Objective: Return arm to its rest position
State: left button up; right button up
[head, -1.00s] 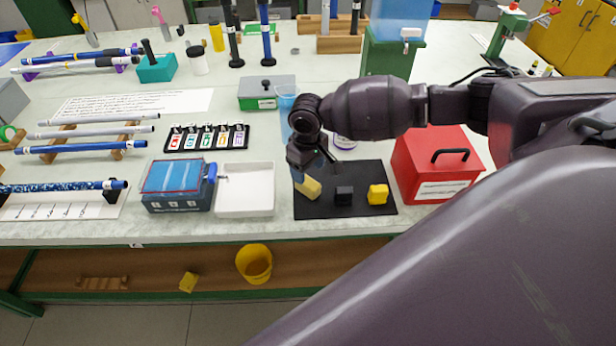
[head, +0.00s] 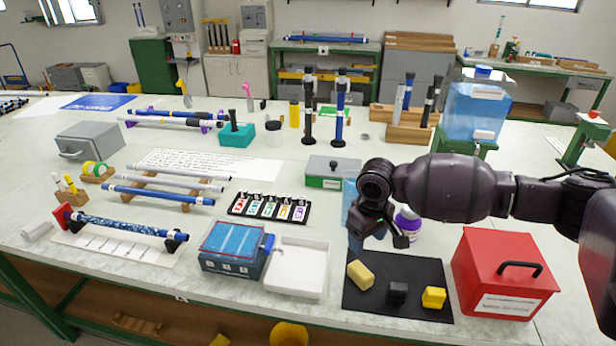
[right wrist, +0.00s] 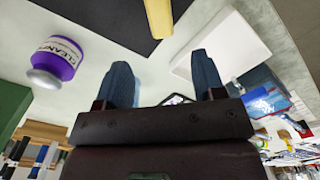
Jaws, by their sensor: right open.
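My right arm comes in from the right in the head view. Its gripper (head: 380,240) hangs above the back edge of the black mat (head: 425,272), apart from the blocks on it. In the right wrist view the two fingers of this gripper (right wrist: 163,80) stand wide apart with nothing between them. The pale yellow block (head: 360,275) lies on the mat below and in front of the gripper; part of it shows at the top of the wrist view (right wrist: 158,16). My left gripper is not in view.
A black block (head: 397,293) and a bright yellow block (head: 433,297) lie on the mat. A red box (head: 500,280) stands to its right. A white tray (head: 297,268) is on the left.

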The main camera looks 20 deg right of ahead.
jog(key=w+a+r+n+t+y, duration=0.2)
jog(key=w+a+n+t+y, duration=0.15)
jog(key=a+t, duration=0.3)
jog(key=w+a+r+n+t+y, duration=0.25)
jog(key=w+a+t, duration=0.2)
jog(key=a, duration=0.25)
jog(key=s+d+f+m+t+h, duration=0.1)
jog(key=s+d+f, duration=0.1)
jog(key=s+f, duration=0.2)
jog(key=s+d+f+m+t+h, duration=0.1)
jog(key=s+d+f+m, duration=0.1)
jog(key=s, duration=0.4)
jog(key=s+d+f+m+t+h, duration=0.1)
jog(key=s+d+f+h, duration=0.1)
jog(key=s+f, duration=0.3)
jog(key=shift+s+d+f+m, duration=0.25)
jog(key=shift+f+m, duration=0.05)
jog(key=shift+m, duration=0.1)
jog(key=s+d+f+m+g+h, duration=0.2)
jog(key=s+f, duration=0.6)
jog(key=s, duration=0.4)
jog(key=shift+s+d+m, duration=0.15)
jog(key=shift+d+m, duration=0.15)
jog(key=shift+m, duration=0.2)
jog(key=shift+f, duration=0.1)
